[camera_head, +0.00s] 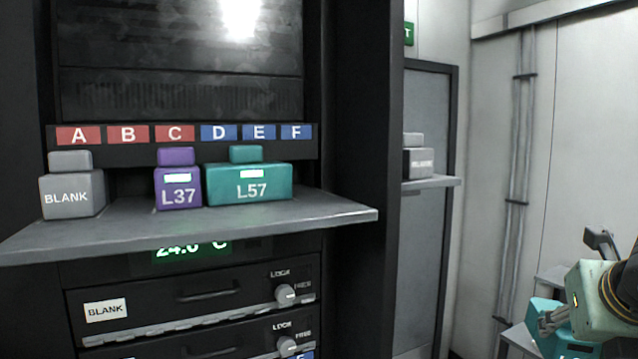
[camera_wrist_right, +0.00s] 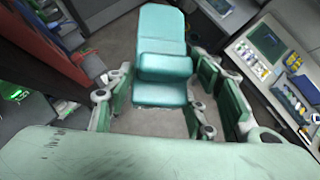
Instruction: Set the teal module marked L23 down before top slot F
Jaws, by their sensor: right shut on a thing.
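My right gripper (camera_head: 548,322) is at the lower right of the head view, shut on a teal module (camera_head: 575,348). The right wrist view shows the teal module (camera_wrist_right: 163,68) between the fingers (camera_wrist_right: 165,95); no marking is readable on it. The blue label of top slot F (camera_head: 296,132) is the rightmost in the label row. Below it, the grey shelf (camera_head: 335,211) is bare at its right end. The gripper is far to the right of the shelf. My left gripper is not in view.
On the shelf stand a grey BLANK module (camera_head: 70,196), a purple L37 module (camera_head: 178,190) and a wide teal L57 module (camera_head: 248,186), close left of the space before F. The black rack post (camera_head: 362,120) rises right of the slots. Another grey module (camera_head: 418,162) stands on a shelf behind.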

